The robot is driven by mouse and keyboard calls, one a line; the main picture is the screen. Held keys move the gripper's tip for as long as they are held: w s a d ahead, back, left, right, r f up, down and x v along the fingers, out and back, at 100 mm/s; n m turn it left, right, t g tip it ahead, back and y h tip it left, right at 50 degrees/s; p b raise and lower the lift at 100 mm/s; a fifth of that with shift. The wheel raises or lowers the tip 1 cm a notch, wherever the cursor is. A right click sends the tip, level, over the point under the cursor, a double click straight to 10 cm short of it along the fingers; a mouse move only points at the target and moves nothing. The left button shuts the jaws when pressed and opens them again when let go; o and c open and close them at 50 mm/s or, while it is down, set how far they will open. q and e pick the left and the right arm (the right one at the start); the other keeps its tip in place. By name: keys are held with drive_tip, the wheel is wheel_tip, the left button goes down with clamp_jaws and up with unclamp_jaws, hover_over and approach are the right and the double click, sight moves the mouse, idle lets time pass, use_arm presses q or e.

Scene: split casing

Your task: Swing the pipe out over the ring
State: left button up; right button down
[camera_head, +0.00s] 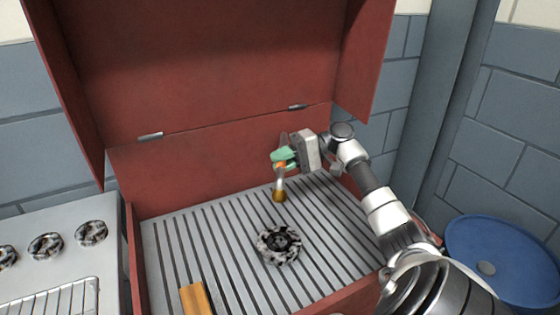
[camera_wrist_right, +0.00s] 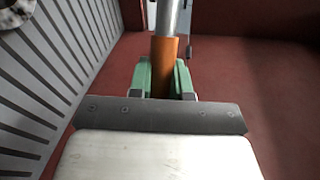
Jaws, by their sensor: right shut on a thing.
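The ring (camera_head: 292,249), mottled black and white with a dark centre, lies on the grey slatted floor of the open red casing. Part of a similar mottled round shows at the top left corner of the right wrist view (camera_wrist_right: 12,10). The pipe (camera_head: 280,185) is pale metal with a brass-coloured end, behind the ring and slightly right of its middle in the head view. My right gripper (camera_head: 284,160), with green fingers, is shut on the pipe's orange part (camera_wrist_right: 164,66). The pipe's far end is cut off in the wrist view. My left gripper is in neither view.
The red casing's raised lid (camera_head: 210,65) and side walls enclose the slatted floor (camera_head: 215,250). An orange-brown block (camera_head: 195,299) lies near the front. A white unit with mottled round pieces (camera_head: 45,246) stands left; a blue round basin (camera_head: 500,245) stands right.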

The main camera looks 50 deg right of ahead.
drive_tip(key=c, duration=1.1)
unclamp_jaws()
drive_tip(key=shift+s+d, duration=0.1)
drive_tip(key=shift+o, duration=0.2)
drive_tip(key=b+v, duration=0.1)
drive_tip(key=v, duration=1)
drive_tip(key=shift+b, duration=0.35)
